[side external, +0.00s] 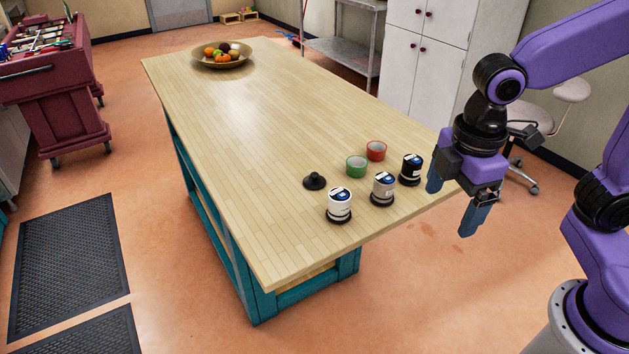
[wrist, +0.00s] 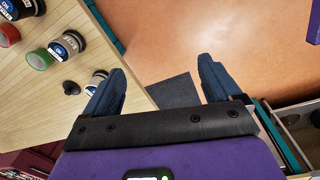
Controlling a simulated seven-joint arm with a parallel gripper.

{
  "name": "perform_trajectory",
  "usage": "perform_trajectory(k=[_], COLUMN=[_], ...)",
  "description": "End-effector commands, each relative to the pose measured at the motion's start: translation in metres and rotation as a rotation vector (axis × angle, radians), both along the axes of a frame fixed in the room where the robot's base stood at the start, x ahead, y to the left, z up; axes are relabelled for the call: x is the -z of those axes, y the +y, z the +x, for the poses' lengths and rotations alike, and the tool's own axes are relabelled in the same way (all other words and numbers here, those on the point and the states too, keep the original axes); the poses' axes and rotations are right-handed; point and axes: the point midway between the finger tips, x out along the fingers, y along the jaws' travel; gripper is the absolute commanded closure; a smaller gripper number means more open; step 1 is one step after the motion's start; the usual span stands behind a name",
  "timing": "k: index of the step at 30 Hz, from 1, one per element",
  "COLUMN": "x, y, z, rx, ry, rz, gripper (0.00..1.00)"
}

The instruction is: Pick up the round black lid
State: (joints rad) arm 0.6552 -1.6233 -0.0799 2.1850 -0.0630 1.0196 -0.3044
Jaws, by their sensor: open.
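The round black lid (side external: 314,181) lies on the wooden table top, with a small knob standing up from its middle. It also shows in the wrist view (wrist: 71,88) as a dark disc at the left. My gripper (side external: 452,208) is open and empty. It hangs beyond the table's near right edge, above floor level and apart from the lid. In the wrist view both blue fingers (wrist: 162,88) are spread wide with only floor and a dark mat between them.
A white canister (side external: 339,206), a grey canister (side external: 383,188) and a black canister (side external: 411,169) stand near the lid. A green ring-shaped item (side external: 356,167) and a red one (side external: 376,151) sit behind. A fruit bowl (side external: 221,57) is far off. The table's left half is clear.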

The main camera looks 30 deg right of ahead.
Motion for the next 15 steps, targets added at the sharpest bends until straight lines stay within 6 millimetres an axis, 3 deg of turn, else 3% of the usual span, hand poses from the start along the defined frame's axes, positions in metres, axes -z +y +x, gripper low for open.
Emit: perform_trajectory(k=[6,15], x=[-0.012,-0.018], y=[0.043,0.081], z=[0.076,0.176], rx=[-0.146,-0.337], ry=[-0.021,-0.029], rz=[-0.052,-0.138], gripper=[0.09,0.09])
